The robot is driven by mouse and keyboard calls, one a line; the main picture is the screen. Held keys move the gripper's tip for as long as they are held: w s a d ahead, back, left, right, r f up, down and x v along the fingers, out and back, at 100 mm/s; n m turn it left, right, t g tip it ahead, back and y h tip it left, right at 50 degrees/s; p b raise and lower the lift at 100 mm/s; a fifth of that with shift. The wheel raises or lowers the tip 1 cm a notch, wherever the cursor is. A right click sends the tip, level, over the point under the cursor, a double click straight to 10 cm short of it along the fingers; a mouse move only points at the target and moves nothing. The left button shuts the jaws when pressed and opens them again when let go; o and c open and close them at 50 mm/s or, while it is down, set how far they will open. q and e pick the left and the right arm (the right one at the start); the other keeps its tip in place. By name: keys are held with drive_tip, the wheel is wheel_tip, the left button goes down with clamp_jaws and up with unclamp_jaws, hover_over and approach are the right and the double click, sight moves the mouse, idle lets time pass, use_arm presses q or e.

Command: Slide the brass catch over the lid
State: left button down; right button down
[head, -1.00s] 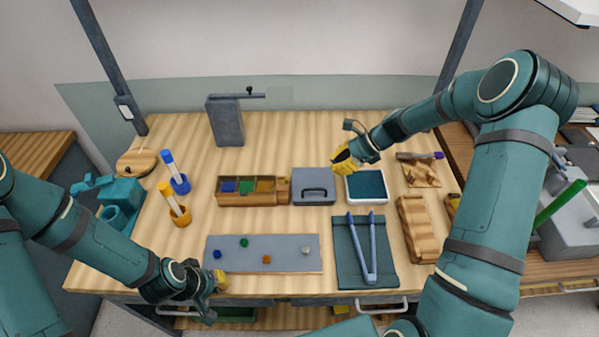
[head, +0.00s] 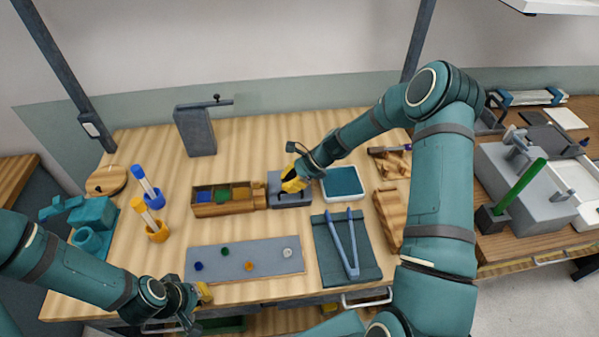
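A wooden box (head: 222,209) with open blue, green and orange compartments sits mid-table. At its right end is a small tan piece (head: 260,196); I cannot tell whether this is the brass catch. A grey lid-like block (head: 290,202) with a dark handle lies just right of it, partly hidden by my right gripper. My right gripper (head: 291,183), with yellow fingers, is over that grey block; contact and finger opening are unclear. My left gripper (head: 203,293) is low at the table's front edge, away from the box; its opening is unclear.
A teal-filled tray (head: 344,181) stands right of the grey block. A grey mat (head: 220,271) with small coloured pieces lies in front, beside tongs (head: 341,245) on a dark mat. Vials in blue (head: 152,199) and orange (head: 157,233) holders stand left. A grey stand (head: 194,132) rises behind.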

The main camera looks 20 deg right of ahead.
sight(260, 189)
use_arm(q)
drive_tip(key=shift+r+p, duration=0.3)
use_arm(e)
drive_tip(key=shift+w+a+f, duration=0.1)
drive_tip(key=shift+w+a, duration=0.1)
drive_tip(key=shift+a, duration=0.5)
drive_tip(key=shift+w+a, duration=0.2)
drive_tip(key=shift+a, duration=0.5)
drive_tip(key=shift+w+a+f, duration=0.1)
drive_tip(key=shift+w+a, duration=0.1)
drive_tip(key=shift+a, duration=0.5)
